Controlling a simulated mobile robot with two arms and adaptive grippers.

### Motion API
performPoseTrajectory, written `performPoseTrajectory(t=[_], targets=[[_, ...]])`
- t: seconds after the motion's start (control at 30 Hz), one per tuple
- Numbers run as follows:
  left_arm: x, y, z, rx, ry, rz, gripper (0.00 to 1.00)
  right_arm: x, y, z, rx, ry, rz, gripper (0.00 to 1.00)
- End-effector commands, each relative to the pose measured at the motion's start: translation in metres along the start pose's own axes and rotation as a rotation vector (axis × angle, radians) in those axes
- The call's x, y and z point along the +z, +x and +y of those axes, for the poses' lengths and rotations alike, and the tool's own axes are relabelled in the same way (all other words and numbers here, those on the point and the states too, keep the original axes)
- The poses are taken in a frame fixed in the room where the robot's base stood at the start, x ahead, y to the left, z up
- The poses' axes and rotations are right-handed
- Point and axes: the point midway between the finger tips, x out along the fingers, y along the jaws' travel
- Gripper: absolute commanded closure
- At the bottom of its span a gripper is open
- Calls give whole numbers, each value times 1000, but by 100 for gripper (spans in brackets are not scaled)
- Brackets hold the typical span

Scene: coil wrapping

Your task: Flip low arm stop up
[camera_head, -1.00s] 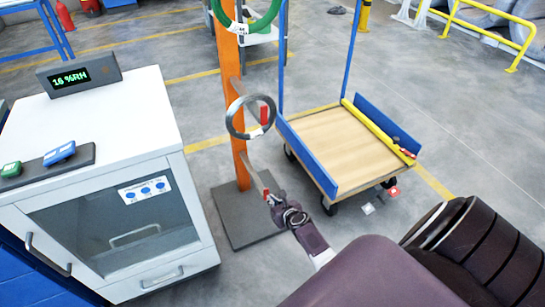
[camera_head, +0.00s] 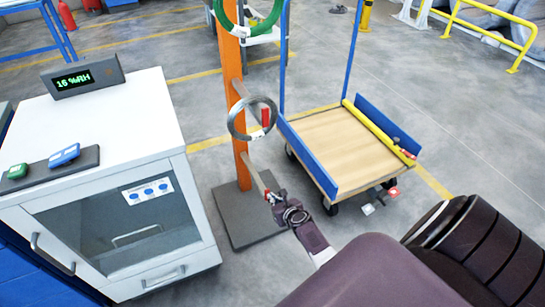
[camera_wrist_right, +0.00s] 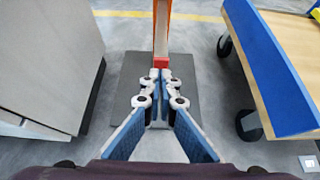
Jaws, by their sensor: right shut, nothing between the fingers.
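The orange post (camera_head: 230,95) stands on a dark base plate. Its low arm (camera_head: 256,180) sticks out toward me, with a small red stop (camera_wrist_right: 161,62) at its end. In the head view the stop is mostly hidden by my right gripper (camera_head: 271,196). In the right wrist view my right gripper (camera_wrist_right: 160,84) is shut and empty, its tips just in front of and below the red stop. I cannot tell whether they touch it, nor how far the stop is tilted. My left gripper is not in view.
A grey coil (camera_head: 252,118) hangs on the arm above, by an upright red stop (camera_head: 265,117); a green coil (camera_head: 262,28) hangs higher. A white cabinet (camera_head: 120,115) stands left. A blue-sided cart (camera_head: 335,140) stands close on the right.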

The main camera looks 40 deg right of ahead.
Motion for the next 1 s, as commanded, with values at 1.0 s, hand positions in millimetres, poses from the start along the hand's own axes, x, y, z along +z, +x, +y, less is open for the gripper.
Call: performPoseTrajectory(t=[1.0], targets=[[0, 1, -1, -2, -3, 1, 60, 0, -44, 1, 1, 3, -1, 100]])
